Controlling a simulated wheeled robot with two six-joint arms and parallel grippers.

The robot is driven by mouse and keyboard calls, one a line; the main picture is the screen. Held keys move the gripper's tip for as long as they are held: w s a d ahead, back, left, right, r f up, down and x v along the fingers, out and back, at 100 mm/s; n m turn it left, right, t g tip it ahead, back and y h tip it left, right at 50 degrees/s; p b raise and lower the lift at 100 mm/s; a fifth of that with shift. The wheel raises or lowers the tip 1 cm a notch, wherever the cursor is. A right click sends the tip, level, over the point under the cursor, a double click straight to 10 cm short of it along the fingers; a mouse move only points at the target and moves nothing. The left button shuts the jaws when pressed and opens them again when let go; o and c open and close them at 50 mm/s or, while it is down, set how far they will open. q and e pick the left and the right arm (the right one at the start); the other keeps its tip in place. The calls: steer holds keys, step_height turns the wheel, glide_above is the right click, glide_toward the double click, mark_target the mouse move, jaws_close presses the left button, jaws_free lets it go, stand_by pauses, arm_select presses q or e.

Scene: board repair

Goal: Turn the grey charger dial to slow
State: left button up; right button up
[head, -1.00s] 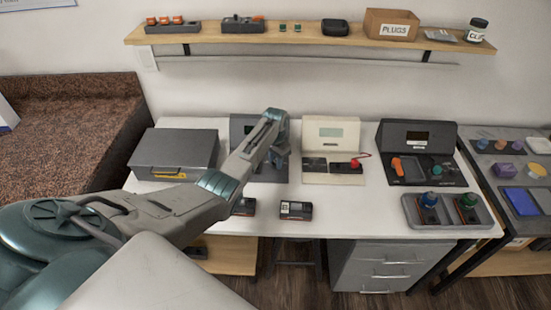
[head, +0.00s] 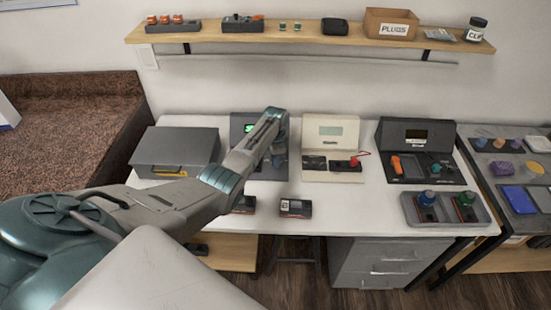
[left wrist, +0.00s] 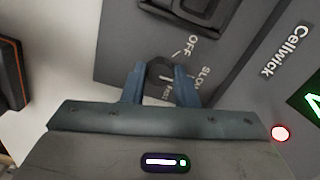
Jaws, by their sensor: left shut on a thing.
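The grey charger (head: 268,172) stands on the white table, partly covered by my left arm in the head view. In the left wrist view its grey face (left wrist: 232,60) carries the word Cellwick and the dial marks OFF and SLOW, with a third mark partly hidden. The dark round dial (left wrist: 160,70) sits between my left fingers. My left gripper (left wrist: 160,84) is shut on the dial; it also shows in the head view (head: 279,150). Which mark the dial points to is hard to tell. A green display (left wrist: 309,97) and a red light (left wrist: 280,133) are lit. My right gripper is out of view.
A cream charger (head: 331,130) and a black station (head: 417,135) stand to the right. A grey case (head: 175,150) is on the left. A battery pack (head: 295,208) lies at the front edge, and a grey tray (head: 410,208) holds two batteries.

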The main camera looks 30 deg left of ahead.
arm_select(q)
steer(key=shift+w+r, duration=0.1)
steer(key=o, duration=1)
step_height(320, 180, up, 11)
steer(key=shift+f+b, duration=0.1)
steer(key=shift+b, duration=0.6)
